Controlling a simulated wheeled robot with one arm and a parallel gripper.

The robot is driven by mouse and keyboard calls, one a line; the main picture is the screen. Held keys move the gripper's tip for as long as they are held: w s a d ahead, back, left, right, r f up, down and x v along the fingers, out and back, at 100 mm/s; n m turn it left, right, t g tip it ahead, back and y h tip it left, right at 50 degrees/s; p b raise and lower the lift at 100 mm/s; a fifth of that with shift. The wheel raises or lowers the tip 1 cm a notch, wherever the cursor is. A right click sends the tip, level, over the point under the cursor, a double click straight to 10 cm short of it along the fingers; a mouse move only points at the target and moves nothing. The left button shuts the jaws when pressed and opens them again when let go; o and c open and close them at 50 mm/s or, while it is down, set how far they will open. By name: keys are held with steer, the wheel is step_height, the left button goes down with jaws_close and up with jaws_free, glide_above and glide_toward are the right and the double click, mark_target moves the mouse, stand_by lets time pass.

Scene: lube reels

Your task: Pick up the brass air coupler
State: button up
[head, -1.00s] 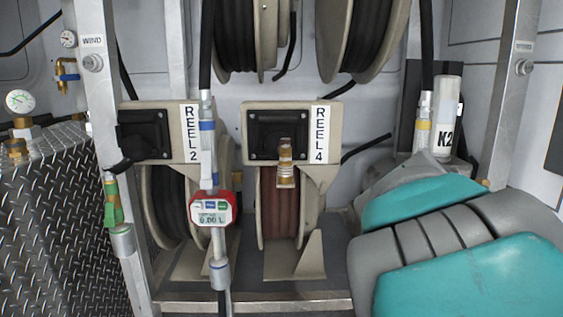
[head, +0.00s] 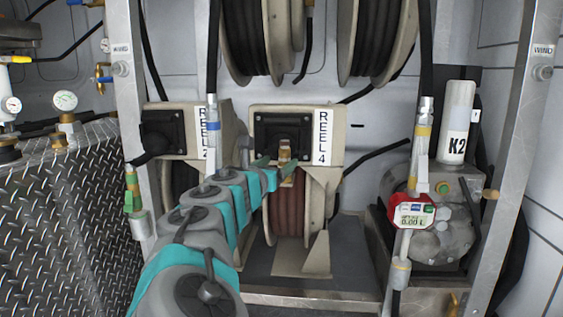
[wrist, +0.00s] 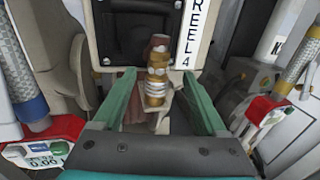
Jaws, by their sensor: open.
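The brass air coupler (head: 284,152) sits upright on the small ledge at the front of Reel 4, below the black panel. In the wrist view the coupler (wrist: 156,78) shows stacked brass rings with a reddish top and a pale band low down. My gripper (head: 274,165) is in front of it, reaching in from the lower left. In the wrist view my gripper (wrist: 157,84) is open, with one green finger on each side of the coupler. Gaps show between the fingers and the coupler; how deep it sits between them is hard to tell.
A red digital meter nozzle (head: 411,211) hangs at the right, before a grey machine; another meter (wrist: 40,150) shows at the left in the wrist view. Reel 2 (head: 175,130) is left of Reel 4 (head: 300,125). A metal post (head: 130,100) stands at the left.

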mark_target(283, 160)
steer(key=x, duration=0.5)
steer(key=shift+a+f, duration=0.1)
steer(key=shift+f, duration=0.15)
steer(key=shift+w+r, duration=0.15)
steer(key=shift+w, duration=0.3)
jaws_close()
